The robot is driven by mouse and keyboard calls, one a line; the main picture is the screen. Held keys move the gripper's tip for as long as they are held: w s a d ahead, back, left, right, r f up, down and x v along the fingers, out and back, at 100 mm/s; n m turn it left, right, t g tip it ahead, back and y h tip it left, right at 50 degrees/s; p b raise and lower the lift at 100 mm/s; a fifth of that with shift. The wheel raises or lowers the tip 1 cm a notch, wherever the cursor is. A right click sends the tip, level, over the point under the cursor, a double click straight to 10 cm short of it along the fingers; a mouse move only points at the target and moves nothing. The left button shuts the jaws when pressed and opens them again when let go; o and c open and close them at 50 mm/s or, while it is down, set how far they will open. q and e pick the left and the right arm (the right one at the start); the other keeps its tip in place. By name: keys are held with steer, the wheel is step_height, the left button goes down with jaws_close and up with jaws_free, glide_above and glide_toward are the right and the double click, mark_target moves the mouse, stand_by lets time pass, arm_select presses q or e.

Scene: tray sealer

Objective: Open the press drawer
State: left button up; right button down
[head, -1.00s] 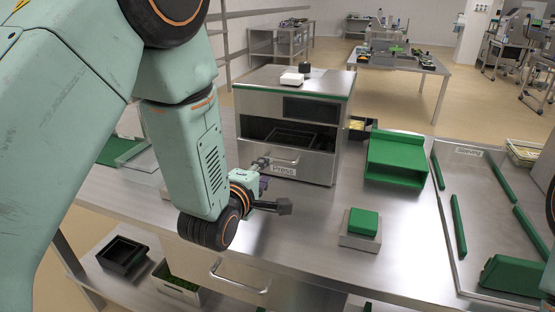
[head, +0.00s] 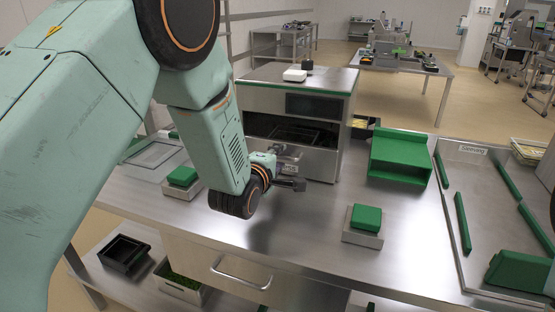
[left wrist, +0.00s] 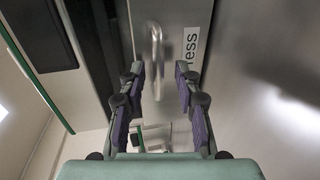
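The press (head: 330,105) is a steel box with a green front edge, standing on the steel bench. Its drawer front (head: 322,166), below a dark opening with a black tray (head: 293,135), looks flush with the body. My left gripper (head: 294,168) is in front of it and hides the drawer handle in the head view. The left wrist view shows the vertical-looking bar handle (left wrist: 156,45) beside a partly cut-off label (left wrist: 190,45). There, the left gripper's fingers (left wrist: 159,75) are spread apart, one on each side of the handle's line, with nothing held. My right gripper is not in view.
A green button block (head: 366,218) stands on the bench front, and another (head: 183,176) is left of my arm. A green chute (head: 400,158) is right of the press. A bench drawer handle (head: 240,273) juts out below.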

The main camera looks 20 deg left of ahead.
arm_select(q)
steer(key=shift+s+d+r, duration=0.1)
steer(key=shift+s+r, duration=0.1)
steer(key=c, duration=0.4)
jaws_close()
steer(key=shift+w, duration=0.1)
